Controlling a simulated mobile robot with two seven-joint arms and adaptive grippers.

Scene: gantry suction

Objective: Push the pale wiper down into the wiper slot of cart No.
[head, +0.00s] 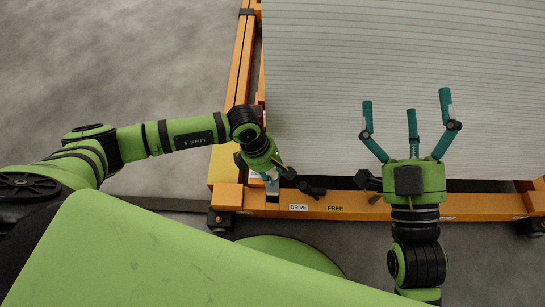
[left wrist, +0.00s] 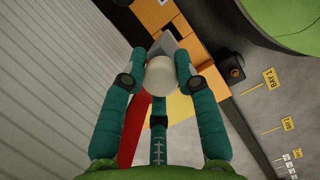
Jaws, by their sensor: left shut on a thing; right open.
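My left gripper (head: 272,176) is at the left front corner of the orange cart (head: 450,206), low over its front beam. In the left wrist view, its teal fingers (left wrist: 160,68) are closed around a pale, round-ended piece (left wrist: 160,79), which looks like the wiper. A grey block (left wrist: 170,42) shows just beyond the piece, against the orange frame. The slot itself is hidden, so I cannot tell how deep the wiper sits. My right gripper (head: 408,103) is open and empty, its fingers spread above the white ribbed surface.
A large white ribbed panel (head: 400,45) covers the cart's deck. The front beam carries a DRIVE label (head: 298,208), a FREE label (head: 335,209) and a black lever (head: 312,190).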

